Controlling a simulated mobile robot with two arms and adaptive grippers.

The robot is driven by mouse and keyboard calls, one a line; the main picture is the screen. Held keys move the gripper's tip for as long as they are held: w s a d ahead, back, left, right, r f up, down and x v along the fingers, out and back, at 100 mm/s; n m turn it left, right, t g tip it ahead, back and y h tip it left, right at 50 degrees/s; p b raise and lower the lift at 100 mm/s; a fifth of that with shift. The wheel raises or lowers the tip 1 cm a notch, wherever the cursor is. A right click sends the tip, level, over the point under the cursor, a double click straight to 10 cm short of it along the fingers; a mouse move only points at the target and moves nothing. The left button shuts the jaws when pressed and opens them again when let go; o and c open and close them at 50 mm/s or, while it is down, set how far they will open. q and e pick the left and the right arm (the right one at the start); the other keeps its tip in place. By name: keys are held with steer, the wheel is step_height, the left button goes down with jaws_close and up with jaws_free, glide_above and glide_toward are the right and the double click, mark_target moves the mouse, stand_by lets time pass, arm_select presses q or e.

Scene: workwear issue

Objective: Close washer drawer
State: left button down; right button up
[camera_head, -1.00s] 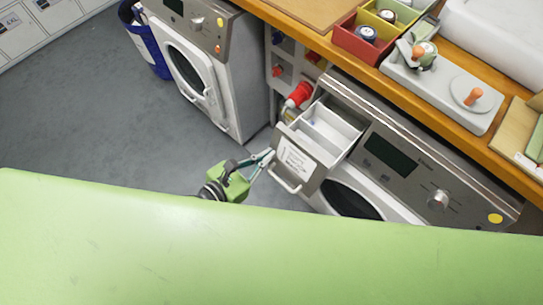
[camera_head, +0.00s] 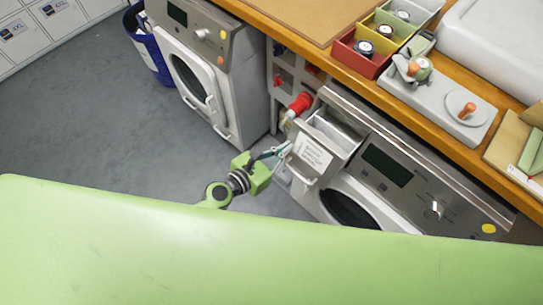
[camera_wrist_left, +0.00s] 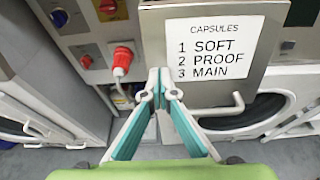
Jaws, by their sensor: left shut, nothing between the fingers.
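The washer drawer (camera_head: 308,172) is partly out at the upper left of the right-hand washer (camera_head: 395,180), with its open top showing. Its steel front carries a white label, which reads "CAPSULES 1 SOFT 2 PROOF 3 MAIN" in the left wrist view (camera_wrist_left: 212,48). A white bar handle (camera_head: 301,183) sits low on the front. My left gripper (camera_head: 286,148) is shut and empty, with its tips at the left part of the drawer front. In the left wrist view the closed fingertips (camera_wrist_left: 160,76) overlap the panel left of the label; contact is hard to tell. My right gripper is out of view.
A red plug (camera_head: 300,103) sticks out of the wall panel just left of the drawer. Another washer (camera_head: 205,75) stands farther left. A wooden counter (camera_head: 290,25) with colored bins (camera_head: 352,58) runs above. Grey floor is clear at left.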

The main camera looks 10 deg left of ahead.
mark_target(316, 120)
arm_select(q)
steer(key=w+d, duration=0.2)
steer(key=w, duration=0.1)
steer(key=w+d, duration=0.2)
steer(key=w, duration=0.1)
steer(key=w+d, duration=0.2)
steer(key=shift+w+d, duration=0.2)
steer(key=shift+w, duration=0.2)
steer(key=shift+r+p, duration=0.25)
steer(key=shift+p, duration=0.1)
